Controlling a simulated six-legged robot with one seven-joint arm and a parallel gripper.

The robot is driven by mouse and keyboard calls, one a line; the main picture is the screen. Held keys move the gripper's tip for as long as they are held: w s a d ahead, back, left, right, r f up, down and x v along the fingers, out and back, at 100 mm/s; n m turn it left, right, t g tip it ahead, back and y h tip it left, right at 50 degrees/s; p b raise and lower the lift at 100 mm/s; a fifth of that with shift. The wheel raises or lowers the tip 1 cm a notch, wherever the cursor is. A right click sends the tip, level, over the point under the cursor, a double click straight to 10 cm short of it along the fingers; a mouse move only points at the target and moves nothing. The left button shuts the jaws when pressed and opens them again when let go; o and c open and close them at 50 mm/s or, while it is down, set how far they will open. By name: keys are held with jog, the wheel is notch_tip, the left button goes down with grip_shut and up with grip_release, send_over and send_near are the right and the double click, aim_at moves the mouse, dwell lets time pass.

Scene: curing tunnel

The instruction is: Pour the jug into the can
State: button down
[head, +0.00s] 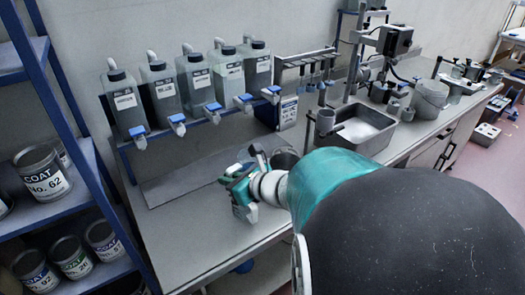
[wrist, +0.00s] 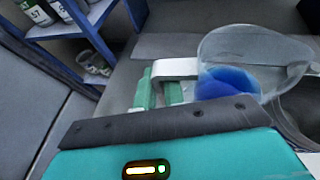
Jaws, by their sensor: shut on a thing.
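My gripper (wrist: 162,88) is shut on the pale handle of a clear jug (wrist: 238,45) in the wrist view. Blue liquid (wrist: 225,84) lies in the lower part of the jug. The jug is above the bench, and its body reaches to the right, over part of a dark round can (wrist: 298,108). The can is partly hidden by the jug and my wrist. In the head view my gripper (head: 242,186) is over the bench, and the can (head: 286,158) stands just behind my wrist. I see no stream of liquid.
Several dispenser bottles (head: 165,92) with blue taps line the wall behind the bench (head: 185,235). A metal sink (head: 362,135) and a grey bucket (head: 430,100) are to the right. A blue shelf (head: 75,200) with paint cans is at left. The bench's left front is clear.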

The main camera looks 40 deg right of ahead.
aim_at(239, 168)
dwell(0.3)
jog(key=shift+d+r+m+y, duration=0.2)
jog(key=shift+d+m+y, duration=0.3)
jog(key=shift+d+m, duration=0.15)
jog(key=shift+d+r+m+y, duration=0.4)
jog(key=shift+d+r+m, duration=0.3)
jog(key=shift+r, duration=0.25)
jog(key=d+m, duration=0.1)
jog(key=d+m+t+y, duration=0.1)
jog(key=d+m, duration=0.1)
jog(key=d, duration=0.1)
jog(key=shift+r+y, duration=0.25)
jog(key=shift+y, duration=0.15)
jog(key=shift+d+r+m+t, duration=0.2)
jog(key=shift+d+m+t, duration=0.1)
jog(key=shift+d+m, duration=0.15)
jog(key=shift+r+y, duration=0.15)
jog(key=shift+y, duration=0.15)
jog(key=shift+d+r+m, duration=0.1)
jog(key=shift+r+m, duration=0.1)
jog(key=shift+m, duration=0.1)
jog(key=shift+d+r+m+t, duration=0.3)
jog(key=shift+d+m, duration=0.05)
jog(key=shift+m, duration=0.15)
